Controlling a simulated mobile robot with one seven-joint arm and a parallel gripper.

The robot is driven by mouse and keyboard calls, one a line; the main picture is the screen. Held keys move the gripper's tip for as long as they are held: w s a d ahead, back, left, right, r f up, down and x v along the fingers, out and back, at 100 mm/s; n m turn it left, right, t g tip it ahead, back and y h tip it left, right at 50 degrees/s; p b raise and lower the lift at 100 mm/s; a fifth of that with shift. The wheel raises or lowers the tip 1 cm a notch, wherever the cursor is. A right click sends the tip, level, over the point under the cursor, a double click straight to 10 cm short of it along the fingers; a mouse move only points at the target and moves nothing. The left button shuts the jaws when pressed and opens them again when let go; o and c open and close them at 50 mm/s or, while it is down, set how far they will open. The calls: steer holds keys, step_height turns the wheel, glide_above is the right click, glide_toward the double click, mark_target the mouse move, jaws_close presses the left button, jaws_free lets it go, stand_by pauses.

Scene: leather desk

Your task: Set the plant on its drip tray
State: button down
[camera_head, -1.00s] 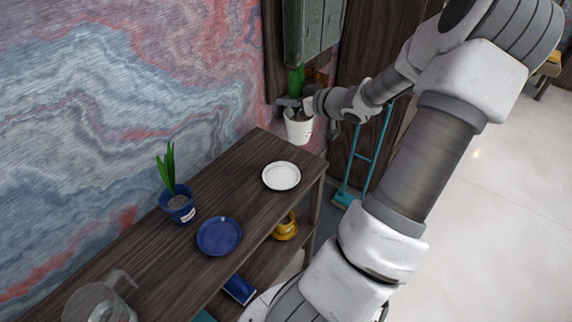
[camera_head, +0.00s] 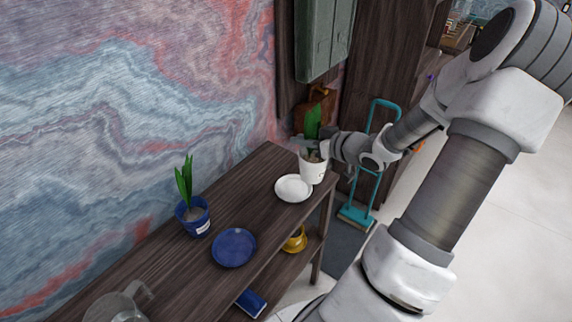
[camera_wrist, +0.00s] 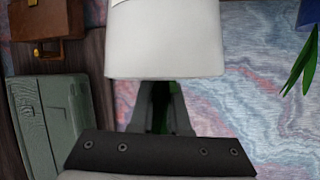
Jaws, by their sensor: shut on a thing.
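My gripper (camera_head: 310,145) is shut on a white pot (camera_head: 314,171) with a green-leaved plant (camera_head: 312,120), gripping near the top of the pot. The pot is upright near the far end of the desk. In the picture it overlaps the right edge of a white drip tray (camera_head: 291,190); I cannot tell whether they touch. The tray is empty. The wrist view shows the white pot (camera_wrist: 165,40) beyond my gripper (camera_wrist: 160,115), with a little green between the fingers. A blue pot (camera_head: 193,216) with a plant stands at left, and an empty blue tray (camera_head: 233,249) lies near it.
The dark wooden desk (camera_head: 180,265) runs along the patterned wall. A glass jug (camera_head: 118,306) stands at its near end. A yellow object (camera_head: 295,241) and a blue one (camera_head: 251,303) sit on the lower shelf.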

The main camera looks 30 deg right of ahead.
steer(key=w+a+f+b, duration=0.3)
steer(key=w+f, duration=0.1)
steer(key=f, duration=0.3)
steer(key=shift+w+f, duration=0.1)
steer(key=shift+f, duration=0.15)
steer(key=c, duration=0.9)
jaws_free()
